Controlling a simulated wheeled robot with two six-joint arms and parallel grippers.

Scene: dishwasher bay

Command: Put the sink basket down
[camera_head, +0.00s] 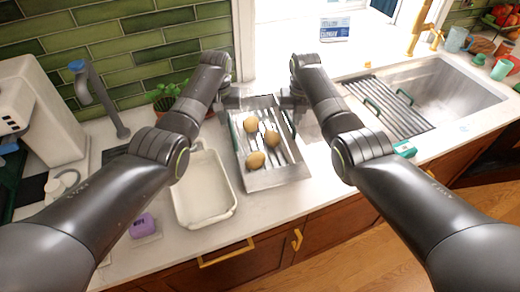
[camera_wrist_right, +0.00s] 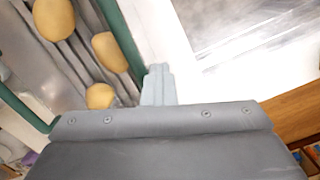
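The sink basket (camera_head: 278,181) is a long metal tray with green side handles, in the middle of the head view. Several yellow-brown potatoes (camera_head: 256,160) lie in it; they also show in the right wrist view (camera_wrist_right: 102,96). My left gripper (camera_head: 234,101) is at the basket's far left side, and my right gripper (camera_head: 291,101) is at its far right side. In the right wrist view a grey fingertip (camera_wrist_right: 158,85) is close beside the green handle (camera_wrist_right: 119,35). The finger closure is hidden on both. I cannot tell whether the basket touches the counter.
A cream tub (camera_head: 228,214) stands left of the basket. A ribbed rack with green handles (camera_head: 378,121) lies over the left part of the sink (camera_head: 455,92). A potted plant (camera_head: 163,97) and purple item (camera_head: 143,225) are left. Counter is clear between basket and rack.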

